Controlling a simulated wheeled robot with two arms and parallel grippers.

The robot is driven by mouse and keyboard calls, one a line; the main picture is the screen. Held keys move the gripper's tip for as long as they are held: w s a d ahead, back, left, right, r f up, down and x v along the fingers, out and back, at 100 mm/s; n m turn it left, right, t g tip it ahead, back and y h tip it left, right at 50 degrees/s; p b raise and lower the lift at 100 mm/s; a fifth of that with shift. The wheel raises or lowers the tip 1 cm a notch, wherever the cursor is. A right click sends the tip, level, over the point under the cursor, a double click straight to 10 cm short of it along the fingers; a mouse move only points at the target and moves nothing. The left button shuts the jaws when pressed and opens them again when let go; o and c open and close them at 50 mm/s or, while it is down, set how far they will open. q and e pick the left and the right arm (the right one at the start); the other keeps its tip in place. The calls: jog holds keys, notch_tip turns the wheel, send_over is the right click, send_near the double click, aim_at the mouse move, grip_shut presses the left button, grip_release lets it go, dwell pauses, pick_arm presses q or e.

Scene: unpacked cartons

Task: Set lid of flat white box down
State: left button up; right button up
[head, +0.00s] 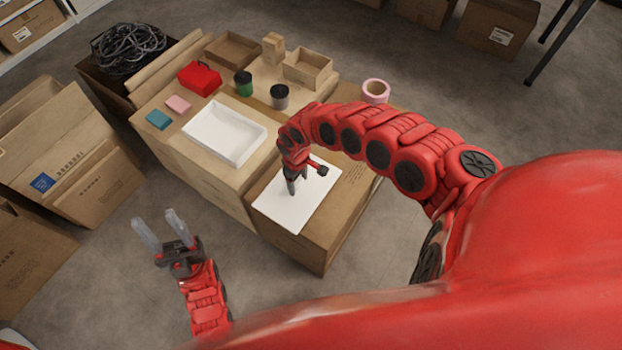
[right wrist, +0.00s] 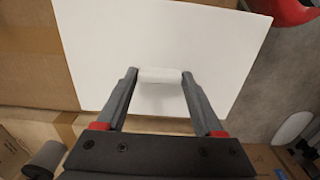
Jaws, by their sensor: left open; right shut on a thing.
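The flat white box (head: 248,155) stands open on the brown cartons, a shallow white tray with its inside bare. Its white lid (head: 283,212) is over the carton to the right of it; I cannot tell whether it touches the carton. My right gripper (head: 292,188) is above the lid, and in the right wrist view (right wrist: 160,78) its fingers are shut on a small white tab on the lid (right wrist: 110,40). My left gripper (head: 158,228) is open and empty, over the floor in front of the cartons.
A pink tape roll (head: 375,91) lies behind my right arm. Open cartons (head: 75,150) stand at left.

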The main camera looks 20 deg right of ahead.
aim_at(311, 178)
jog(key=d, duration=0.1)
jog(key=w+d, duration=0.1)
jog(key=d, duration=0.2)
jog(key=shift+w+d+f, duration=0.1)
jog(key=shift+w+f, duration=0.1)
jog(key=shift+w, duration=0.15)
jog(key=shift+w+d+f+b, duration=0.15)
jog(key=shift+f+b, duration=0.15)
jog(key=shift+f, duration=0.6)
jog(key=shift+d+f+b, duration=0.15)
jog(key=shift+f+b, duration=0.1)
jog(key=shift+f, duration=0.6)
jog(key=o, duration=1.5)
jog(key=shift+c, duration=0.2)
